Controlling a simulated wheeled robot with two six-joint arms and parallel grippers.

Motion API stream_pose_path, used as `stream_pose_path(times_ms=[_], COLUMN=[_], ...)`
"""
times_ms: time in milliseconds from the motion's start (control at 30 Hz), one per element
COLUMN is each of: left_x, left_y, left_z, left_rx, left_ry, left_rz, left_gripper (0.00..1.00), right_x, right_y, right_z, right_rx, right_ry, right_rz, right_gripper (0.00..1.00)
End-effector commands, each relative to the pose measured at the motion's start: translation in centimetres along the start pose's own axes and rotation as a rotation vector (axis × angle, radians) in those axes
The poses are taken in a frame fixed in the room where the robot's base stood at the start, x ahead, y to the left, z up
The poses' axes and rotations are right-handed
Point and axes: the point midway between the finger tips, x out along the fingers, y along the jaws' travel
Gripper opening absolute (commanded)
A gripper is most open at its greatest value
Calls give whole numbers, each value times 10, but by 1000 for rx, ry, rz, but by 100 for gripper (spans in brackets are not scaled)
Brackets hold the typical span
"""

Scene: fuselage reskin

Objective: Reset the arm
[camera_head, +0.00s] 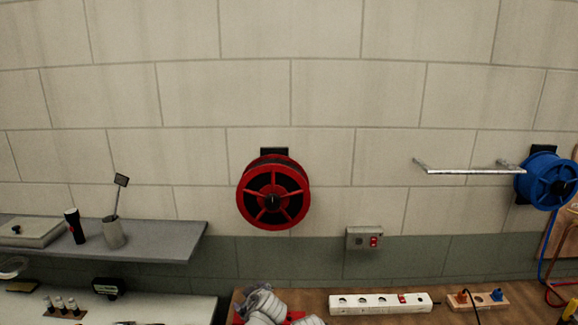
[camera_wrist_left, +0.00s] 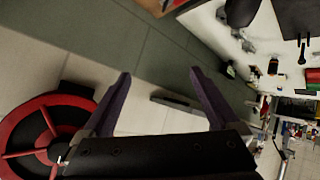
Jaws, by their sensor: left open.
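My left gripper (camera_wrist_left: 160,73) shows in the left wrist view with its two dark purple fingers spread wide. Nothing is between the fingertips, and the background there is wall. The red reel (camera_wrist_left: 40,140) is at the left edge of that view, beside the gripper's black palm. In the head view I cannot make out either gripper. Rounded grey-white parts (camera_head: 265,305) with red beside them show at the bottom centre; I cannot tell what they are. My right gripper is not in view.
The red reel (camera_head: 273,192) and a blue reel (camera_head: 549,181) hang on the block wall. A metal bar (camera_head: 465,171) sticks out near the blue one. A power strip (camera_head: 380,303) lies on the bench.

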Motion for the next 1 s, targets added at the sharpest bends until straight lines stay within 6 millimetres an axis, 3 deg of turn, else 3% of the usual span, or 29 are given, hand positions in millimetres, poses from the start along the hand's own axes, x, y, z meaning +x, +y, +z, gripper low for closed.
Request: stream_pose_path(times_ms=[33, 167, 300, 500, 700, 1000], left_x=[2, -6, -27, -63, -83, -86], left_y=[-23, -67, -108, -145, -158, -159], left_z=[29, 87, 148, 206, 227, 228], left_rx=[95, 373, 673, 1002, 1146, 1164], left_ry=[-62, -268, -527, -834, -972, -987], left_rz=[-51, -145, -159, -63, 21, 32], left_gripper=[95, 95, 95, 95, 95, 95], right_x=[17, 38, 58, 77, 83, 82], right_y=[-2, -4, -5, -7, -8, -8], right_z=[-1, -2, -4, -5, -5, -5], right_rx=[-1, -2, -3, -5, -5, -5], right_ry=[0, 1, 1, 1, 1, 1], right_rz=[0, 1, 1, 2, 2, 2], right_gripper=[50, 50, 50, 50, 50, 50])
